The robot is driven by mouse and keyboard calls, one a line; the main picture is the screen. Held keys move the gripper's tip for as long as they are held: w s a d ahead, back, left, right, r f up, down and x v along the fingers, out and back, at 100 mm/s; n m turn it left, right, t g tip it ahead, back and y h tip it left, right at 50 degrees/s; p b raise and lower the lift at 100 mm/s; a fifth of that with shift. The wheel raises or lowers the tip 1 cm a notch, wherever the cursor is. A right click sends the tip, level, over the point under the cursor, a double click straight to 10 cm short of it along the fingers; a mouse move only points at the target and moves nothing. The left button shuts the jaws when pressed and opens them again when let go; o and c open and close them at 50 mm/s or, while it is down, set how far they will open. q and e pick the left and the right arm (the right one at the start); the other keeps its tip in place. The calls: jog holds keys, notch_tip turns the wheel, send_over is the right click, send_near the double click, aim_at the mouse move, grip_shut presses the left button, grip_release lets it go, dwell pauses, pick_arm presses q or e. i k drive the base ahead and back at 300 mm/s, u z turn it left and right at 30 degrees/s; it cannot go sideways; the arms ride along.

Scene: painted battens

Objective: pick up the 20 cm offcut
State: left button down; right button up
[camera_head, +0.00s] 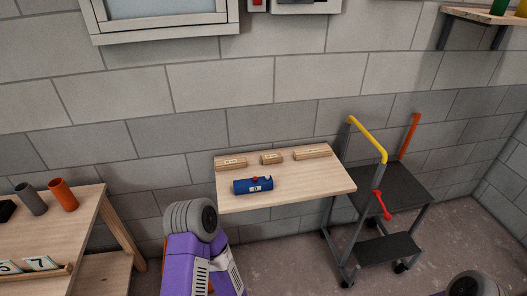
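Three light wooden offcuts lie in a row along the back of a small wooden table (300,187): a left offcut (231,164), a short middle offcut (271,158) and a right offcut (312,152). Each bears a pale label, too small to read, so I cannot tell which is the 20 cm one. The right one looks longest and the middle one shortest. Neither of my grippers shows. Only grey and purple parts of my own arms show at the bottom of the view.
A dark trolley (390,185) with a yellow handle stands right of the table. A bench (85,205) at the left carries orange (63,195) and grey (31,199) cylinders. The table's right half is bare in front.

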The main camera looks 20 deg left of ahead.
aim_at(312, 153)
jog(key=u, duration=0.9)
jog(key=i, duration=0.4)
